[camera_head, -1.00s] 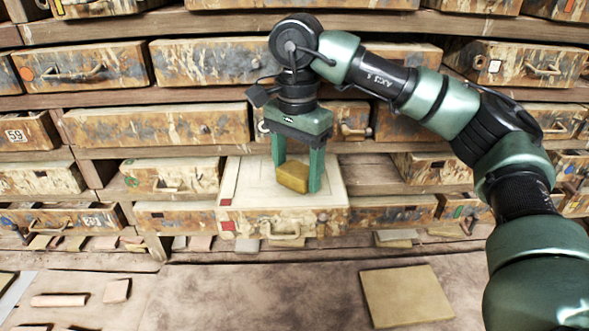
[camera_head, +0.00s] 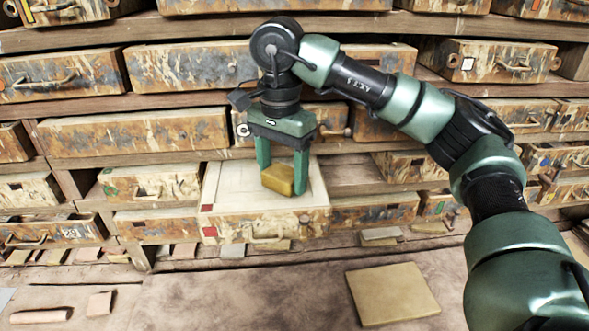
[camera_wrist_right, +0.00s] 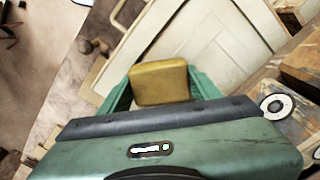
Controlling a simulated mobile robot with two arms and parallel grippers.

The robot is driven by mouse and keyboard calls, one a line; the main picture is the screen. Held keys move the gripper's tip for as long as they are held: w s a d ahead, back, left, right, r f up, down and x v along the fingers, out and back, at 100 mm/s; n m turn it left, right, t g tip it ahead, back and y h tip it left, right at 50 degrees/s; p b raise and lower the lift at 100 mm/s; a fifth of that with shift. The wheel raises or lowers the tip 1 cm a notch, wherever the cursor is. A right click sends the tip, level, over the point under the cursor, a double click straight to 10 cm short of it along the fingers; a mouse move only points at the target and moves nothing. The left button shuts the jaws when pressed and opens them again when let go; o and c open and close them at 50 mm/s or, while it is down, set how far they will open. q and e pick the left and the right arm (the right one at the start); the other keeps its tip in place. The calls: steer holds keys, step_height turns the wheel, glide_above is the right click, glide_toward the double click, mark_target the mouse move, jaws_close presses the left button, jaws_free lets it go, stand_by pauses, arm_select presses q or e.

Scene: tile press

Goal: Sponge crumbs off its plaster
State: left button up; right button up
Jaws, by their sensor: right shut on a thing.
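The mustard-yellow sponge (camera_head: 278,180) is a small block between the fingers of my right gripper (camera_head: 282,177), which is shut on it. It also shows in the right wrist view (camera_wrist_right: 159,82). The cream plaster slab (camera_head: 232,182) lies in a pulled-out drawer (camera_head: 232,227) with a paint-stained front and a red patch. The sponge is over the right part of the slab in the head view; I cannot tell whether it touches. Panel lines show on the slab in the wrist view (camera_wrist_right: 205,32). I cannot make out crumbs. My left gripper is not in view.
Rows of stained wooden drawers (camera_head: 130,133) fill the rack behind and beside my right arm. A flat tan tile (camera_head: 392,293) lies on the brown bench (camera_head: 235,300). Pinkish pieces (camera_head: 100,303) lie at the left. The bench middle is clear.

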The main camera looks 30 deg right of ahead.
steer(key=shift+w+a+f, duration=0.1)
steer(key=shift+w+a, duration=0.15)
steer(key=shift+a, duration=0.35)
steer(key=shift+w+d+p, duration=0.15)
steer(key=shift+w+p, duration=0.15)
steer(key=shift+d, duration=0.3)
steer(key=shift+s+d+b, duration=0.25)
steer(key=shift+s+d, duration=0.1)
steer(key=shift+d, duration=0.35)
steer(key=shift+s+d+b, duration=0.2)
steer(key=shift+s+d, duration=0.1)
steer(key=shift+d, duration=0.35)
steer(key=shift+a+r, duration=0.1)
steer(key=shift+r, duration=0.1)
